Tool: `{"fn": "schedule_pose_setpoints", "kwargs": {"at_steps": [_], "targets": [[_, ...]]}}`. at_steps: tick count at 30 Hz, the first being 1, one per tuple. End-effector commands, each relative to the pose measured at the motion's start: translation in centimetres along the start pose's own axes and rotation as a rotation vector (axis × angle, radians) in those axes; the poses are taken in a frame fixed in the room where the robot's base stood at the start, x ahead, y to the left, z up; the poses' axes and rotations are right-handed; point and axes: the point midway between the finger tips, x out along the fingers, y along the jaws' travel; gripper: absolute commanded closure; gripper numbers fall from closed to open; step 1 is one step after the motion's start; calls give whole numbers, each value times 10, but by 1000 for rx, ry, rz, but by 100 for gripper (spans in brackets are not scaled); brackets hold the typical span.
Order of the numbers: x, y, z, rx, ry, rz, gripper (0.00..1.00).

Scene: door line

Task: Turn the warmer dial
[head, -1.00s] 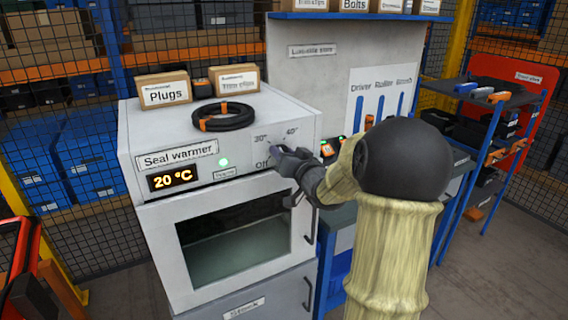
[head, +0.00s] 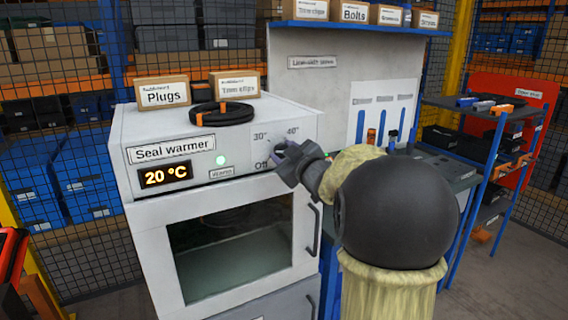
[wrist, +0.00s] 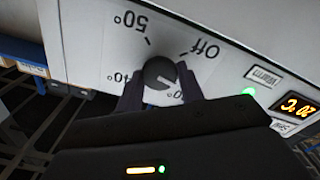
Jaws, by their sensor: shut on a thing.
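The seal warmer (head: 150,210) is a white cabinet with an orange "20 °C" display (head: 165,175) and a lit green light (head: 221,160). Its dark round dial (wrist: 158,71) shows in the wrist view between my two fingers. The labels 50°, Off, 40° and 30° stand around it, upside down there. A pale mark on the dial seems to face the 30° side, but it is small. My gripper (wrist: 160,88) is shut on the dial. In the head view my gripper (head: 283,158) reaches the front panel from the right and hides most of the dial.
A black cable coil (head: 222,114) and boxes labelled Plugs (head: 163,94) and Trim clips (head: 234,84) sit on the warmer. Its windowed door (head: 230,250) is closed, with a handle (head: 314,232) below my gripper. A workbench and a blue shelf (head: 490,150) stand to the right.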

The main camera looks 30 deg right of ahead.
Motion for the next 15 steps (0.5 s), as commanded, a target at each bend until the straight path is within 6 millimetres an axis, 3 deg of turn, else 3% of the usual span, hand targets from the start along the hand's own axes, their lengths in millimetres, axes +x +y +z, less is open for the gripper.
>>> {"fn": "schedule_pose_setpoints", "kwargs": {"at_steps": [1, 15], "targets": [[0, -5, 8, -42, -7, -4, 85], [0, -6, 8, -488, -7, -5, 85]]}}
